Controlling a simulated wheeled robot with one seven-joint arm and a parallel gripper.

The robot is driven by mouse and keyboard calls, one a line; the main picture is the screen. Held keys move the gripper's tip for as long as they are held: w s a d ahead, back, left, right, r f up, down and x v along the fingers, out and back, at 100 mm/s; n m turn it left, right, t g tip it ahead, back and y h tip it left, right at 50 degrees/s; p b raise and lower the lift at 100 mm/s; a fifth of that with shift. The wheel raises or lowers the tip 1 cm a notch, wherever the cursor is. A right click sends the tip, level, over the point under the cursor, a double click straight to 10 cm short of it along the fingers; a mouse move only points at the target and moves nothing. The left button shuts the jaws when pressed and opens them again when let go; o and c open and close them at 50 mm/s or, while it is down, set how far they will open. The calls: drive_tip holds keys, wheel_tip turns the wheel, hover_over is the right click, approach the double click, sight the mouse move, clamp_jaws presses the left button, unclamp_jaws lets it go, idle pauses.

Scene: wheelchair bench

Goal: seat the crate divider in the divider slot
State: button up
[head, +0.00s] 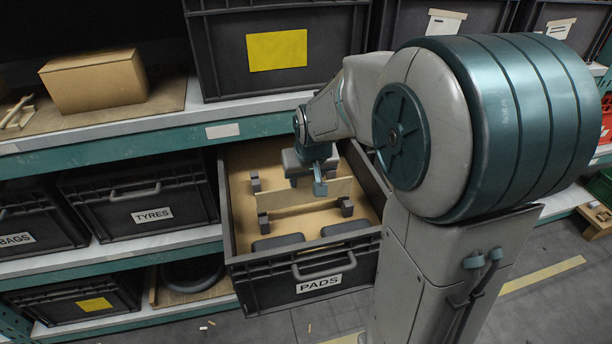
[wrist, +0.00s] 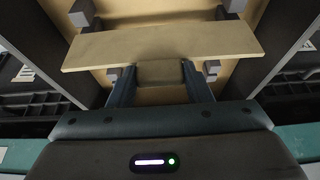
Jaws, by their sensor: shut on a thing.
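The crate divider (wrist: 160,45) is a thin beige board, and it also shows in the head view (head: 295,194). My gripper (wrist: 159,78) is shut on its middle, with one finger on each side of a beige part; in the head view my gripper (head: 319,186) comes down from above. The divider slot is marked by dark grey blocks, with a left front block (head: 263,222) and a right front block (head: 345,207). The divider lies across the crate between front and back blocks, slightly skewed in the wrist view. I cannot tell whether its lower edge is in the slot.
The pulled-out crate labelled PADS (head: 260,284) has dark walls and a tan floor. Dark pads (head: 278,242) lie at its front. A teal shelf edge (head: 120,148) runs above it. The TYRES crate (head: 140,205) stands at left, and another dark crate (head: 277,80) sits above.

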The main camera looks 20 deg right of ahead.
sight(306, 195)
drive_tip(key=shift+f, duration=0.2)
drive_tip(key=shift+f+b, duration=0.35)
drive_tip(key=shift+b, duration=0.1)
drive_tip(key=shift+f+b, duration=1.95)
drive_tip(key=shift+f, duration=0.35)
drive_tip(key=o, duration=1.1)
drive_tip(key=p+v, duration=0.1)
drive_tip(key=v, duration=1.3)
drive_tip(key=shift+w, duration=0.1)
